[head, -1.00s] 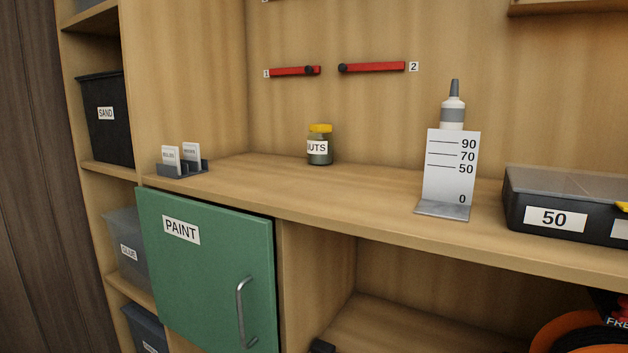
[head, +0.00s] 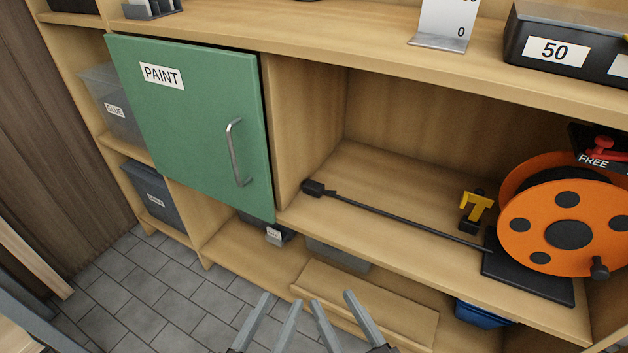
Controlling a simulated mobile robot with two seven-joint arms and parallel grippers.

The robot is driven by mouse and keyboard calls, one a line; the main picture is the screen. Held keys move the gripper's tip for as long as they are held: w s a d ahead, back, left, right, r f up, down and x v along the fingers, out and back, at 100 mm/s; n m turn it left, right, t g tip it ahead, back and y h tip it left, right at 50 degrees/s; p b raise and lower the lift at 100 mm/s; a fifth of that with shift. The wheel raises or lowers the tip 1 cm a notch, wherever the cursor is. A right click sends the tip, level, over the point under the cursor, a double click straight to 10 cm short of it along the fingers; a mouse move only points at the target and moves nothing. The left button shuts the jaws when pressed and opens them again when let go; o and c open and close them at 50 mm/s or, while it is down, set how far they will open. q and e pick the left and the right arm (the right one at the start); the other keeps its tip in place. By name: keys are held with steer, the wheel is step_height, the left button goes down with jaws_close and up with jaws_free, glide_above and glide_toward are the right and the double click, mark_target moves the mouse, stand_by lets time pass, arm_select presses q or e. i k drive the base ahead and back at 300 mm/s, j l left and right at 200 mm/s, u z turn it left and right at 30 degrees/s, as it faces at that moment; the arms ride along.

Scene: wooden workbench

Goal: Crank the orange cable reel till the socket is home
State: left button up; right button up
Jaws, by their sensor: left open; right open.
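The orange cable reel (head: 560,205) stands on a black base (head: 525,282) at the right of the lower shelf. Its dark crank knob (head: 600,268) sticks out at the lower right of the disc. A black cable (head: 400,220) runs left from the reel along the shelf to the black socket (head: 314,188), which lies at the shelf's front left, well apart from the reel. A yellow guide-like piece (head: 476,205) stands left of the reel. My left gripper (head: 281,299) and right gripper (head: 332,297) are open and empty at the bottom middle, below and away from the reel.
A red lever (head: 600,146) sits above the reel by a "FREE" label. The worktop (head: 330,45) overhangs the shelf. A blue bin (head: 482,312) sits below.

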mark_target(560, 215)
steer(key=z, duration=1.7)
steer(key=i+j, duration=0.25)
steer(key=i, duration=0.15)
